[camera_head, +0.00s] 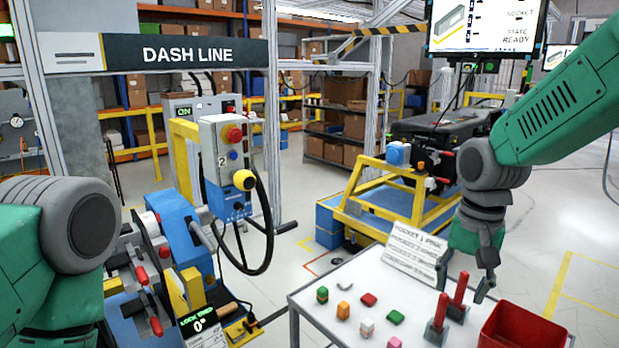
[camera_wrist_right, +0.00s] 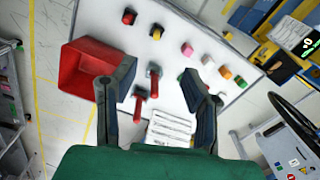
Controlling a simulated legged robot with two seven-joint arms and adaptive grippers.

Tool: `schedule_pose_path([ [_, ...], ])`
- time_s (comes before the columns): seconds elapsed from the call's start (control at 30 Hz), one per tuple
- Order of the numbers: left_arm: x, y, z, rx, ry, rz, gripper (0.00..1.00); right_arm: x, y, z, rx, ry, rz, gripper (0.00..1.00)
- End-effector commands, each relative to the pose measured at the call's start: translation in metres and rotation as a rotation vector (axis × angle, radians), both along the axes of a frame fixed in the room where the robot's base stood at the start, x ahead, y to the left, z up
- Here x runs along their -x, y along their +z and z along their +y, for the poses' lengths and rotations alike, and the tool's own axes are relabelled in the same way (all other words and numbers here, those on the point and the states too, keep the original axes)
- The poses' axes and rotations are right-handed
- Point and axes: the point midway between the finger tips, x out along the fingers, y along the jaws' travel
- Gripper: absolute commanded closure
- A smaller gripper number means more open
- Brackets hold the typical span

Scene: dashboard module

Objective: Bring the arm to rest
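My right arm (camera_head: 560,105) comes in from the upper right of the head view, green with grey joints. It bends down so that my right gripper (camera_head: 486,284) hangs above the right part of the white table. In the right wrist view my right gripper (camera_wrist_right: 155,80) has its two dark fingers spread wide. Nothing is held between them, and the table with two red-handled pieces (camera_wrist_right: 153,80) lies beyond. My left arm (camera_head: 60,230) shows at the lower left of the head view as a green link and a grey joint. Its gripper is out of view.
The white table (camera_head: 345,272) bears several small coloured blocks (camera_head: 368,299), a red bin (camera_head: 520,328) and a printed card (camera_head: 412,250). A control pedestal with a dark wheel (camera_head: 232,165) and a blue fixture (camera_head: 180,235) stand left. Open floor lies right of the table.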

Motion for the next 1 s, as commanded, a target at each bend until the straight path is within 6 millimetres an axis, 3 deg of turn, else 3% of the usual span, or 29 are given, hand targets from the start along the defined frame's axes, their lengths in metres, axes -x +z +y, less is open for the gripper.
schedule_pose_path([
  [0.27,-0.001,0.0,0.0,0.0,0.0,-0.001,0.6,0.02,-0.071,0.0,-0.016,0.065,0.009,0.6],
  [0.47,0.0,0.0,0.0,0.0,0.0,0.0,0.6,0.053,-0.143,-0.004,-0.034,0.14,0.01,0.6],
  [0.57,0.0,0.0,0.0,0.0,0.0,0.0,0.6,0.086,-0.193,-0.008,-0.042,0.192,0.016,0.6],
  [0.7,0.0,0.0,0.0,0.0,0.0,0.0,0.6,0.154,-0.259,-0.018,-0.043,0.285,0.013,0.6],
  [0.83,0.0,0.0,0.0,0.0,0.0,0.0,0.6,0.213,-0.294,-0.027,-0.031,0.363,0.006,0.6],
  [1.0,0.0,0.0,0.0,0.0,0.0,0.0,0.6,0.28,-0.314,-0.038,-0.007,0.453,0.006,0.6],
])
